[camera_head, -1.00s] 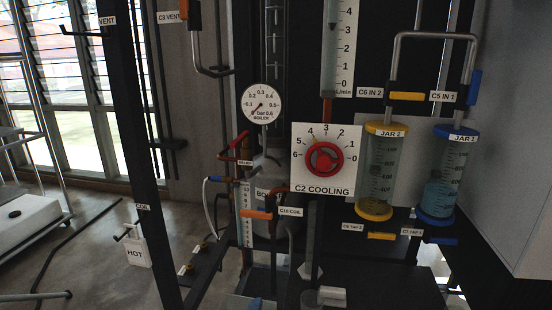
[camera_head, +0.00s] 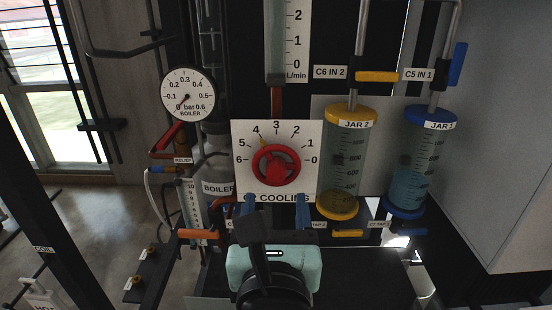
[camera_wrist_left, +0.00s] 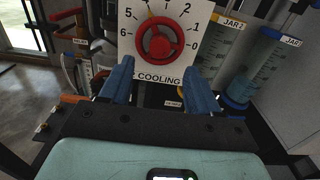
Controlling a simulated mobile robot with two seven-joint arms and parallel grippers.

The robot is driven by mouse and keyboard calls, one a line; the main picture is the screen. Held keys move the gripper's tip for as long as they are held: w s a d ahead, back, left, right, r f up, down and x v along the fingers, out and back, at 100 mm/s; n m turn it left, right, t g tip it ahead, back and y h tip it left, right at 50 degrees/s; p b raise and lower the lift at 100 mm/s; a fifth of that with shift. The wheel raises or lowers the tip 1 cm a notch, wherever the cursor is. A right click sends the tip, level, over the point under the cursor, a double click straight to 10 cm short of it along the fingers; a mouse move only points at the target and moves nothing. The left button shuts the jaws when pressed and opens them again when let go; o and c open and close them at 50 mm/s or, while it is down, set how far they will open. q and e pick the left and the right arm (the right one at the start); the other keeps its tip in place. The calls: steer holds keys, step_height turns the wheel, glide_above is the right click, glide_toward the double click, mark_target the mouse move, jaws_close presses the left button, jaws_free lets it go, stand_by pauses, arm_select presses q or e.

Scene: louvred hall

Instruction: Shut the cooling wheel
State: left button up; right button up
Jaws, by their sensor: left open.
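The red cooling wheel (camera_head: 276,166) sits on a white square dial plate (camera_head: 242,182) marked 0 to 6 and labelled COOLING. A small yellowish mark at the wheel's upper left points near the 4. The wheel also shows in the left wrist view (camera_wrist_left: 160,43). My left gripper (camera_head: 276,204) is open and empty, its two blue fingers apart at the plate's lower edge, below the wheel. In the left wrist view the fingers (camera_wrist_left: 158,70) point up toward the wheel, one on each side, not around it. They hide part of the label. My right gripper is out of view.
A boiler gauge (camera_head: 187,94) and red relief handle (camera_head: 168,138) are left of the plate. Yellow-capped Jar 2 (camera_head: 345,160) and blue-capped Jar 1 (camera_head: 421,160) stand close at right. An orange handle (camera_head: 198,234) sticks out low left. A flow tube (camera_head: 289,40) is above.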

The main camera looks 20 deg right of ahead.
mark_target(274, 172)
arm_select(q)
steer(key=p+x, duration=0.2)
steer(key=x, duration=0.5)
steer(key=shift+w+d, duration=0.15)
steer(key=shift+w, duration=0.2)
steer(key=shift+f, duration=0.1)
steer(key=shift+w, duration=0.25)
steer(key=shift+w+r, duration=0.1)
steer(key=shift+r, duration=0.2)
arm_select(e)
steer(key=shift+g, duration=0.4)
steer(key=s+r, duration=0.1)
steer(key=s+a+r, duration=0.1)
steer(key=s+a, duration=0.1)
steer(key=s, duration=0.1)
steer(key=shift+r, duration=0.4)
